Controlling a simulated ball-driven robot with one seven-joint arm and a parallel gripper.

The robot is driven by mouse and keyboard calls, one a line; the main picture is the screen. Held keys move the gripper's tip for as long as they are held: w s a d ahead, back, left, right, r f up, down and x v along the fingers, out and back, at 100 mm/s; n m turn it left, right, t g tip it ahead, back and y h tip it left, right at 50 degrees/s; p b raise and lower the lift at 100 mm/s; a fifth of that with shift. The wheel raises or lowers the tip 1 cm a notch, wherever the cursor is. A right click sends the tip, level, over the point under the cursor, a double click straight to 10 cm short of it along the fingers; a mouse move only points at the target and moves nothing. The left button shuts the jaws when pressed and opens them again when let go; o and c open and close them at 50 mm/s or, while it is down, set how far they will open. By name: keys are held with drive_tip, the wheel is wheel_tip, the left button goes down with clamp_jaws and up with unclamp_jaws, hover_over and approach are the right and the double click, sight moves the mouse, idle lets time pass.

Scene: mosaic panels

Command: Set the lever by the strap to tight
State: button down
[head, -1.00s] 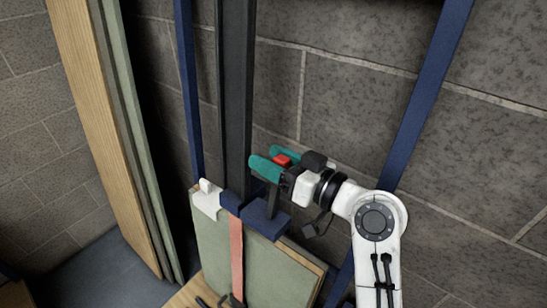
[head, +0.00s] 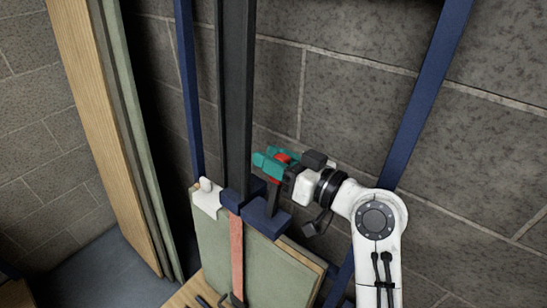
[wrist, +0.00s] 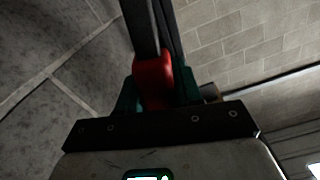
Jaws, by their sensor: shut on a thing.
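The lever's red grip (head: 283,156) sits between the green fingers of my gripper (head: 272,160), which is shut on it. The lever's dark stem runs down to a blue block (head: 268,219) beside the strap. The pinkish strap (head: 237,258) runs down over the front of a green panel (head: 208,249). In the wrist view the red grip (wrist: 153,82) shows between the fingers, with a dark bar in front of its upper part. The lever's exact setting cannot be told.
A dark upright post (head: 235,100) stands just left of my gripper. A white clip (head: 206,197) sits on the panel's top left corner. Tall panels (head: 100,130) lean at the left. A blue diagonal brace (head: 425,100) crosses the block wall behind my arm.

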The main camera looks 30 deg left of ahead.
drive_tip(key=s+n+b, duration=0.2)
drive_tip(key=b, duration=0.2)
drive_tip(key=shift+a+f, duration=0.1)
drive_tip(key=shift+f, duration=0.05)
drive_tip(key=s+a+f+n+b, duration=0.1)
drive_tip(key=s+f+n+b, duration=0.2)
drive_tip(key=s+n+b, duration=0.6)
drive_tip(key=n+b, duration=0.1)
drive_tip(key=b, duration=0.6)
drive_tip(key=shift+a, duration=0.2)
drive_tip(key=c, duration=0.8)
unclamp_jaws()
drive_tip(key=shift+r, duration=0.1)
drive_tip(key=shift+c, duration=0.2)
drive_tip(key=s+d+b, duration=0.1)
drive_tip(key=d, duration=0.9)
drive_tip(key=shift+s+d, duration=0.35)
drive_tip(key=shift+d, duration=0.05)
